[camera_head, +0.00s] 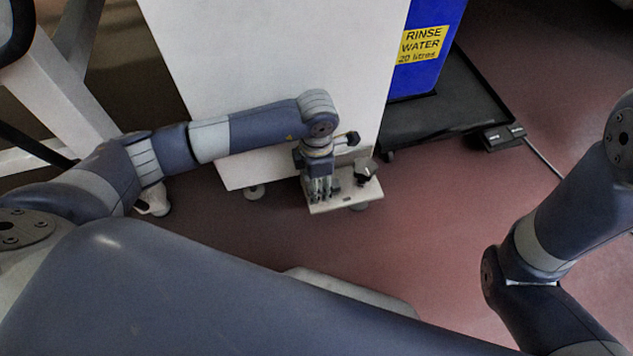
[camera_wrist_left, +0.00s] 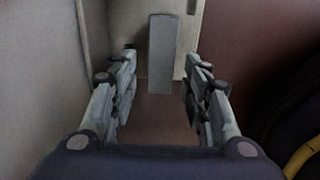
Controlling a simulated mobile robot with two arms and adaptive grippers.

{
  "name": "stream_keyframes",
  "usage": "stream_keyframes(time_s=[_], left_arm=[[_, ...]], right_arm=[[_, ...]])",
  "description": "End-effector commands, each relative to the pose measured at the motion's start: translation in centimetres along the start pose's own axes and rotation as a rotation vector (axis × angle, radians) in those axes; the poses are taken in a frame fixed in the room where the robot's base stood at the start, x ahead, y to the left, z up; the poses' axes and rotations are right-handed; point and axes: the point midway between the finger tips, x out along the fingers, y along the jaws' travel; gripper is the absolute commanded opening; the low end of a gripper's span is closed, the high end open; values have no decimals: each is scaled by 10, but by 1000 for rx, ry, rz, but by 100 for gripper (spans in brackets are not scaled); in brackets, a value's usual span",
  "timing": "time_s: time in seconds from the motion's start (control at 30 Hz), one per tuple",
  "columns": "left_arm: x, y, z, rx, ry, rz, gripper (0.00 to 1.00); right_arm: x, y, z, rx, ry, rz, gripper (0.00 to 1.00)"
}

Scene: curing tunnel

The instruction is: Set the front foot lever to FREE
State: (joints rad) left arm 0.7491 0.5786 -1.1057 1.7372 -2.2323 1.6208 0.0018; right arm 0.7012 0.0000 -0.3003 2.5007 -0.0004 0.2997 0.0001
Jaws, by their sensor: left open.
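My left gripper (camera_head: 320,190) points down over a small pale plate (camera_head: 345,202) at the foot of a white cabinet. In the left wrist view its two fingers stand apart. A flat grey bar (camera_wrist_left: 162,52), probably the foot lever, shows between and beyond the fingers, with no clear contact. I cannot make out a FREE mark or tell the lever's setting. The gripper hides part of the plate in the head view. My right arm is at the right; its gripper is out of view.
The white cabinet (camera_head: 270,60) rises behind the plate. A blue container (camera_head: 425,75) labelled RINSE WATER stands on a black platform (camera_head: 450,115) to the right, with a small black box (camera_head: 502,136) and cable. A white frame (camera_head: 60,100) is at left. Reddish floor is open at right.

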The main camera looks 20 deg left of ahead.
Motion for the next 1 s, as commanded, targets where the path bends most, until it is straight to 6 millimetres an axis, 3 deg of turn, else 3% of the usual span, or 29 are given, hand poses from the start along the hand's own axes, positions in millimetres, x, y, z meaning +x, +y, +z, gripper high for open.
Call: stream_keyframes(time_s=[0.07,0.27,0.67,1.0], left_arm=[[0,0,0,0,0,0,43],[0,0,0,0,0,0,0],[-2,-2,0,-38,0,-1,0],[-6,-13,2,-261,1,-2,0]], right_arm=[[0,0,0,0,0,0,0],[0,0,0,0,0,0,0],[7,1,3,0,0,0,0],[34,9,17,1,-10,5,0]])
